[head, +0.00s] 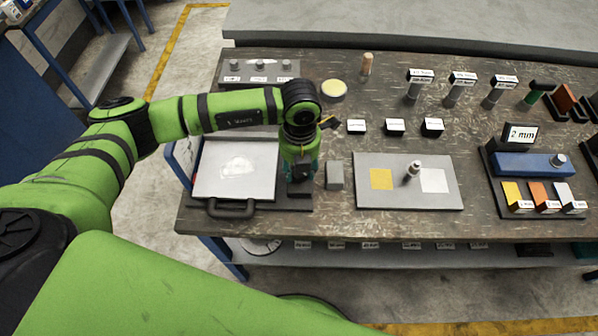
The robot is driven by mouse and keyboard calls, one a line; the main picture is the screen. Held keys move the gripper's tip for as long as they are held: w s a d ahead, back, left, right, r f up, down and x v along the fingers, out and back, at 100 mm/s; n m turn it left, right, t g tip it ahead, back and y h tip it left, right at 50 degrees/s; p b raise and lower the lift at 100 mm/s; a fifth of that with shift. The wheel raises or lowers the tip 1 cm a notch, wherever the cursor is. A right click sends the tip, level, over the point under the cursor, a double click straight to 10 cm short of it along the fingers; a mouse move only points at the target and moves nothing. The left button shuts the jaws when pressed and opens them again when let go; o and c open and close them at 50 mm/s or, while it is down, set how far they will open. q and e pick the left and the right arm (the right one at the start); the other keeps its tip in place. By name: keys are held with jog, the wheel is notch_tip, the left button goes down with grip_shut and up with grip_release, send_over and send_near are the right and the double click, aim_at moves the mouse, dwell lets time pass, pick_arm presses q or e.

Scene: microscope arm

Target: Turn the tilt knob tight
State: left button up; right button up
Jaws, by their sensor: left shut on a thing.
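My left gripper (299,183) points down at the right edge of the white panel, close to the grey block (334,175). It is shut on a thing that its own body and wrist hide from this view. I cannot make out a tilt knob or tell its state. My right gripper is not in view.
The white panel (235,170) has a dark handle (231,211) at its front. A grey board (408,200) with yellow and white squares carries a small upright peg (412,170). A blue block (528,164) stands right. Several labelled holders line the back.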

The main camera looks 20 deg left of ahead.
pick_arm(q)
jog(key=m+b, duration=0.2)
jog(key=b, duration=0.1)
jog(key=m+b, duration=0.6)
jog(key=shift+w+d, duration=0.2)
jog(key=shift+w, duration=0.1)
jog(key=shift+m+b, duration=0.9)
jog(key=shift+b, duration=0.3)
jog(key=shift+s+r+m+b, duration=0.1)
jog(key=shift+r+m+b, duration=0.1)
jog(key=shift+m+b, duration=0.3)
jog(key=o, duration=1.1)
jog(key=shift+o, duration=0.2)
jog(key=shift+d, duration=0.2)
jog(key=shift+f, duration=0.1)
jog(key=shift+a, duration=0.1)
